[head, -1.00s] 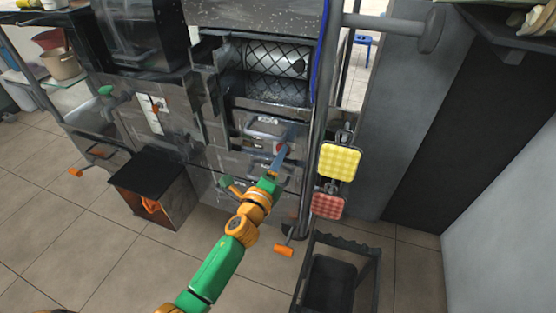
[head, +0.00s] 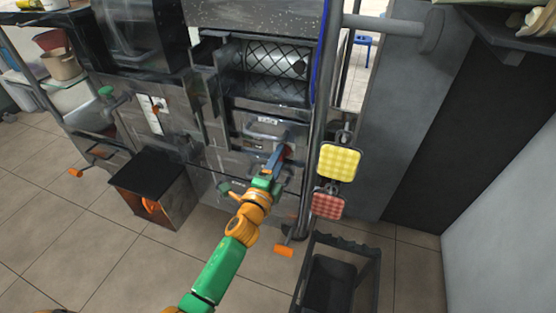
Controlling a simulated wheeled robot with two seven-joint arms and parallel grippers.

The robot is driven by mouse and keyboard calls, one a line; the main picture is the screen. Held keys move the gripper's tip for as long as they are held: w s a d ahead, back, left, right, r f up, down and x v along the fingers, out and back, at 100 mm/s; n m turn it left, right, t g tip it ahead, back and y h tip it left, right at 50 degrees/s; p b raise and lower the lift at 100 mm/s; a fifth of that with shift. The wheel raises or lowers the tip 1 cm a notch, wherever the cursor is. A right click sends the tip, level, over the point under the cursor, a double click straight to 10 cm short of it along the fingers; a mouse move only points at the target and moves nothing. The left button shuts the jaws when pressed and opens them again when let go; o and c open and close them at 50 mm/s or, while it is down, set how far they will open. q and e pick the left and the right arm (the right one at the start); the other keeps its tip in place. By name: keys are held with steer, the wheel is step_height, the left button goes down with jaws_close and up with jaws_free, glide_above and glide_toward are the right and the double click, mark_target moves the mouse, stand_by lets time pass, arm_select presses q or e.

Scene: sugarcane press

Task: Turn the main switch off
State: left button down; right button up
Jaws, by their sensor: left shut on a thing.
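The main switch (head: 288,151) shows as a small red part on the grey press front, low and right of the rollers. My left gripper (head: 278,157) reaches up to it from below and is shut on it. The blue-grey fingers hide much of the switch, so I cannot tell its on or off position. My green and orange left arm runs down from there to the bottom edge. My right gripper is not in view.
The press (head: 262,95) with its mesh-covered roller fills the middle. Yellow (head: 339,162) and red (head: 327,205) pads hang right of a vertical pole. A black-topped box (head: 155,175) stands left, a dark bin frame (head: 335,280) below right.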

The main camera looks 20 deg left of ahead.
arm_select(q)
steer(key=shift+c, duration=1.4)
jaws_free()
steer(key=shift+s, duration=0.1)
steer(key=s+p, duration=0.1)
steer(key=s, duration=0.6)
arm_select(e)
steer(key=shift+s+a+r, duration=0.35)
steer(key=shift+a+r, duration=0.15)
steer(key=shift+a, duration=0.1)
arm_select(q)
steer(key=shift+a, duration=0.1)
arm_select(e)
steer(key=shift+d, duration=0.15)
